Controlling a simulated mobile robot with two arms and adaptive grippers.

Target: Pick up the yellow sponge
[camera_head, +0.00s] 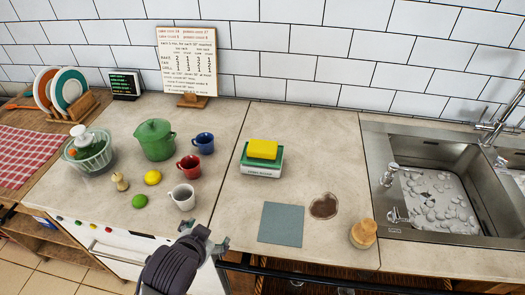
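The yellow sponge (263,148) lies flat on top of a green and white block with dark lettering on its front, perhaps a kitchen scale (261,171), on the middle of the counter. My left gripper (204,233) is at the counter's front edge, to the left of and nearer than the sponge, well apart from it. Its fingers are spread, and nothing shows between them. My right gripper is not in view.
A white mug (183,196) stands just beyond my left gripper. A red mug (189,167), blue mug (203,142) and green pot (155,139) stand left of the sponge. A blue-grey cloth (281,223), brown patch (324,206) and sink (441,190) lie right.

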